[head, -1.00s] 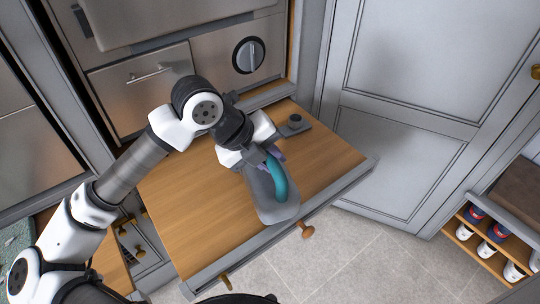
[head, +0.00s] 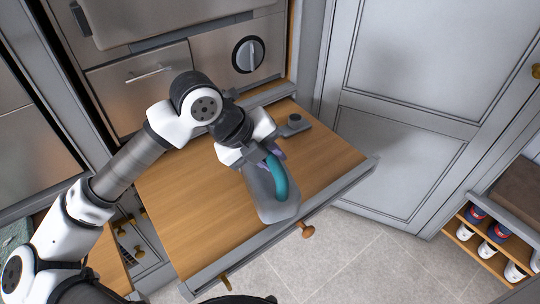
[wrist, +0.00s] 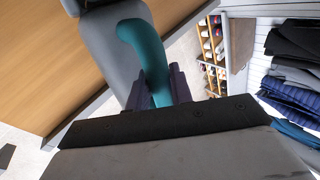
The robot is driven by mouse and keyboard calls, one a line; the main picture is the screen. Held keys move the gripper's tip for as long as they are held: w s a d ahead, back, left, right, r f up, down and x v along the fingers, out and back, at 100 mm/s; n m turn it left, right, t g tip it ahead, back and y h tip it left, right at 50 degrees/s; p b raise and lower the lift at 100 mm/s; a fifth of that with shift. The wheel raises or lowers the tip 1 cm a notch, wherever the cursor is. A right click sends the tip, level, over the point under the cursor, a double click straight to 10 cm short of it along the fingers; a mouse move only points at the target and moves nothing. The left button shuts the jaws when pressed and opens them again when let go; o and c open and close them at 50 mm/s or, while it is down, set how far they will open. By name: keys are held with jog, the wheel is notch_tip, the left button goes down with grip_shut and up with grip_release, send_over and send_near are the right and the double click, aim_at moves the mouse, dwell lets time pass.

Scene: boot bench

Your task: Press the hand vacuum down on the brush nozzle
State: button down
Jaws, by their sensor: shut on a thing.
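The hand vacuum has a grey body (head: 275,203) and a teal handle (head: 277,178). My gripper (head: 272,153) is shut on the handle and holds the vacuum over the right part of the pulled-out wooden board (head: 190,215). In the wrist view the teal handle (wrist: 146,50) passes between the two dark fingers (wrist: 160,88). A small grey piece with a round dark socket (head: 295,122), likely the brush nozzle, sits at the board's back right corner, behind and right of my gripper. I cannot tell whether the vacuum touches the board.
The board has a raised grey front edge with wooden knobs (head: 306,230). A grey cabinet door (head: 400,150) stands to the right. A shoe rack (head: 490,245) is at the lower right. The board's left part is bare.

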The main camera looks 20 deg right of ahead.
jog(key=shift+f+b, duration=0.25)
jog(key=shift+b, duration=0.45)
dwell(0.3)
jog(key=shift+b, duration=0.4)
dwell(0.9)
jog(key=shift+f+b, duration=0.7)
jog(key=shift+b, duration=0.1)
dwell(0.5)
jog(key=c, duration=1.2)
grip_release()
jog(key=shift+o, duration=0.2)
